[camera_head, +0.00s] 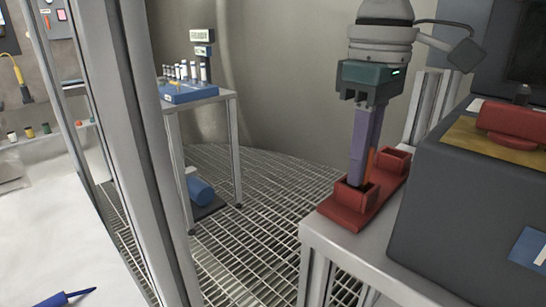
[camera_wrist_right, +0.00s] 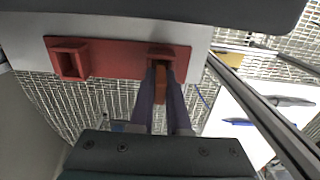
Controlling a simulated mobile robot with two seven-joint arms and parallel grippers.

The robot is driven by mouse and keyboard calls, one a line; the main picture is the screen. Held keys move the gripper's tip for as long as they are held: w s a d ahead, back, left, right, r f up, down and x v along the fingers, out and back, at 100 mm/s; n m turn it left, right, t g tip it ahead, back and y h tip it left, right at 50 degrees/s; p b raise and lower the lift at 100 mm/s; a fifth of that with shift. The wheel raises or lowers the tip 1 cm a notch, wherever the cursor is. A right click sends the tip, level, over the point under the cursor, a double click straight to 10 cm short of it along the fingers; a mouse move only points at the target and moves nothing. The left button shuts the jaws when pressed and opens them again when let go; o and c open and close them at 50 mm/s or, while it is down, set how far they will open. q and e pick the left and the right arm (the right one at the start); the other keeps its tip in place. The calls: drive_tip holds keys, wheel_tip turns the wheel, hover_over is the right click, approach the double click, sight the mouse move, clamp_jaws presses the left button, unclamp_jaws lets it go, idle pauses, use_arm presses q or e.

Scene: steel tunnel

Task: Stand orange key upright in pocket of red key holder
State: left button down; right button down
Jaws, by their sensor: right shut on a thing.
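The red key holder (camera_head: 345,212) lies on a grey bench top and has two raised square pockets. My right gripper (camera_head: 358,180) comes down from above, its long purple fingers shut on the orange key (camera_head: 370,166). The key is upright, its lower end at the near pocket (camera_head: 347,196); how deep it sits is hidden by the fingers and pocket wall. In the right wrist view the orange key (camera_wrist_right: 160,82) shows between the fingers at the right-hand pocket of the holder (camera_wrist_right: 115,58). The other pocket (camera_wrist_right: 70,62) looks empty. My left gripper is out of view.
A large dark grey box (camera_head: 475,215) stands close to the right of the holder, with a red object (camera_head: 515,122) on top. A metal post (camera_head: 135,140) rises at the left. A side table with a blue rack (camera_head: 188,92) stands behind, over grated floor.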

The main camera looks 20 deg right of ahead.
drive_tip(key=c, duration=0.9)
unclamp_jaws()
drive_tip(key=shift+f, duration=0.1)
drive_tip(key=shift+r, duration=0.35)
wheel_tip(320, 180, up, 12)
drive_tip(key=p, duration=0.1)
drive_tip(key=shift+f+p, duration=0.2)
drive_tip(key=shift+p, duration=0.15)
